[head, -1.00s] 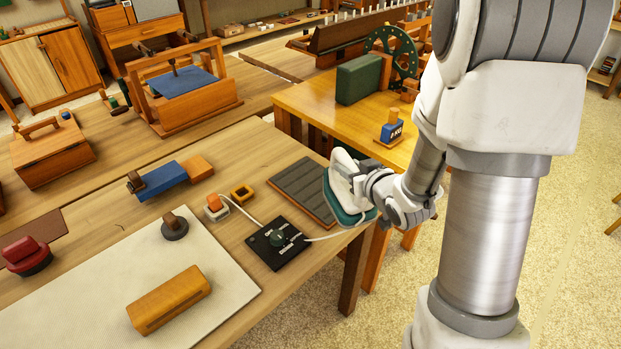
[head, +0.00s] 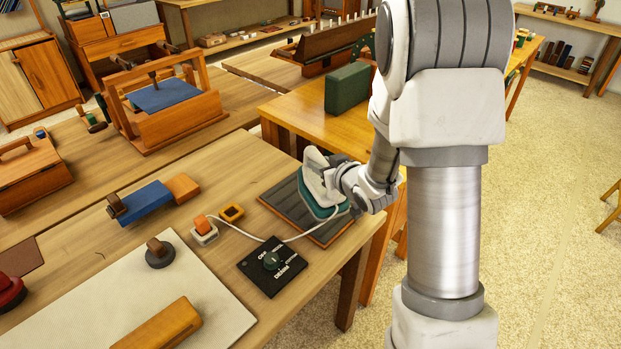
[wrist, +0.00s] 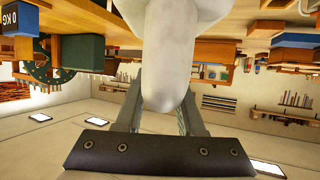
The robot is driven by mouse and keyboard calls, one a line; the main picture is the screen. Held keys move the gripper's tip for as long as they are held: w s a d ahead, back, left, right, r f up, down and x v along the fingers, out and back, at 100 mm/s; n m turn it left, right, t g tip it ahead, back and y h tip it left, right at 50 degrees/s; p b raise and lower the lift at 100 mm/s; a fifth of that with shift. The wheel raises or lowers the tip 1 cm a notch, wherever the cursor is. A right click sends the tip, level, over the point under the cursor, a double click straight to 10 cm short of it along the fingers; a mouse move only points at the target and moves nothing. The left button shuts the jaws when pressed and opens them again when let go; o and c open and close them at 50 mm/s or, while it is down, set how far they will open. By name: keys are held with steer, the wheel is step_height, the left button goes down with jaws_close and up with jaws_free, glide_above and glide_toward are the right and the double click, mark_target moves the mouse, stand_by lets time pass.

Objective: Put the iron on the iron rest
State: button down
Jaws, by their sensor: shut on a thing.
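The iron (head: 312,184), white above with a teal-green lower part, is tilted in my gripper (head: 345,182). My gripper is shut on the iron; the fingers are partly hidden in the head view. In the wrist view the iron's pale body (wrist: 172,60) sits between my fingers (wrist: 160,112). The iron rest (head: 283,199) is a dark ribbed pad with a wooden edge near the table's right end. The iron is over its right part and covers some of it. I cannot tell whether they touch.
A pale mat (head: 120,290) is at front left. A green box (head: 347,88) stands on the table behind.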

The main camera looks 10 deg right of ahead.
mark_target(311, 176)
steer(key=x, duration=0.5)
steer(key=shift+s+a+f, duration=0.15)
steer(key=shift+s+a, duration=0.1)
steer(key=shift+a, duration=0.15)
steer(key=shift+f+b, duration=0.3)
steer(key=shift+f, duration=1.7)
steer(key=shift+f, duration=0.15)
steer(key=c, duration=0.5)
jaws_free()
steer(key=shift+f, duration=0.1)
